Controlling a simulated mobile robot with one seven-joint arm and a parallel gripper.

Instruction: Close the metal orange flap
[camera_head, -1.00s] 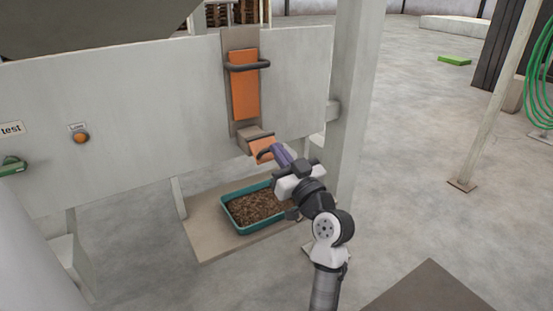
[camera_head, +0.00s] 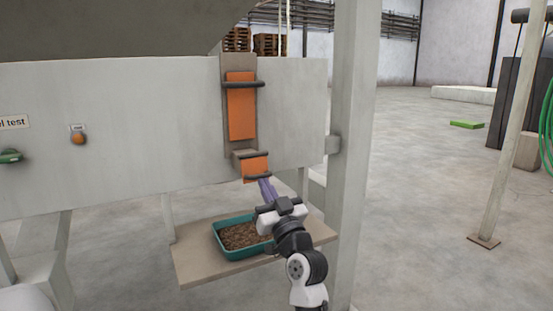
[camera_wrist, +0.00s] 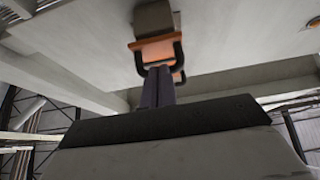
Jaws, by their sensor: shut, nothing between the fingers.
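The lower orange metal flap (camera_head: 256,165) sits below a taller orange plate (camera_head: 241,112) on the grey panel. It juts out from a small grey chute and has a dark bar handle along its lower edge. My gripper (camera_head: 264,183) is shut and empty, its purple fingers pointing up at that handle from below. In the wrist view, the shut fingers (camera_wrist: 158,72) reach the dark handle of the orange flap (camera_wrist: 154,50). Whether they touch it is hard to tell.
A teal tray (camera_head: 218,243) of brown pellets stands on a beige shelf (camera_head: 195,268) below the flap. A grey post (camera_head: 351,150) rises to the right. An orange button (camera_head: 78,138) and a green switch are on the panel at left. Open floor lies further right.

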